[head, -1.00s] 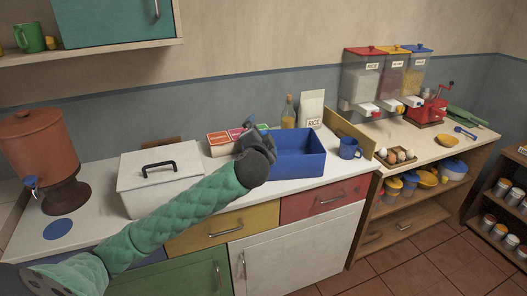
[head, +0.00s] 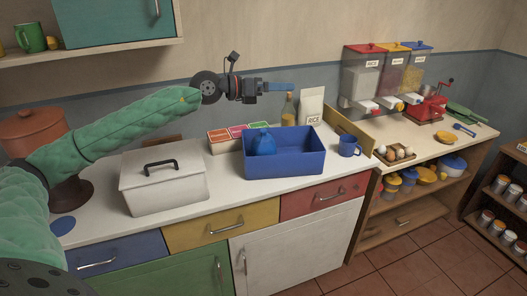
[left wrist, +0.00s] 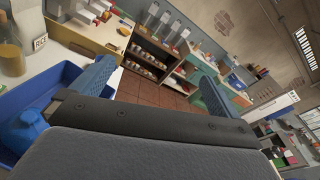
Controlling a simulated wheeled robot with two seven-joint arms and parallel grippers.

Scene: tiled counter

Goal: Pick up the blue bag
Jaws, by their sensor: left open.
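The blue bag (head: 264,143) sits inside the left part of the blue open box (head: 300,165) on the counter. It also shows at the lower left of the left wrist view (left wrist: 24,128), inside the blue box (left wrist: 62,78). My left gripper (head: 290,87) is raised above the box, pointing right, clear of the bag. Its two blue fingers are apart in the left wrist view (left wrist: 152,88), with nothing between them. My right gripper is not in view.
A white lidded box (head: 163,184) stands left of the blue box. Colored cartons (head: 228,135), a bottle (head: 288,108) and a rice bag (head: 311,107) stand behind it. A blue mug (head: 349,147) is at its right. The counter front is clear.

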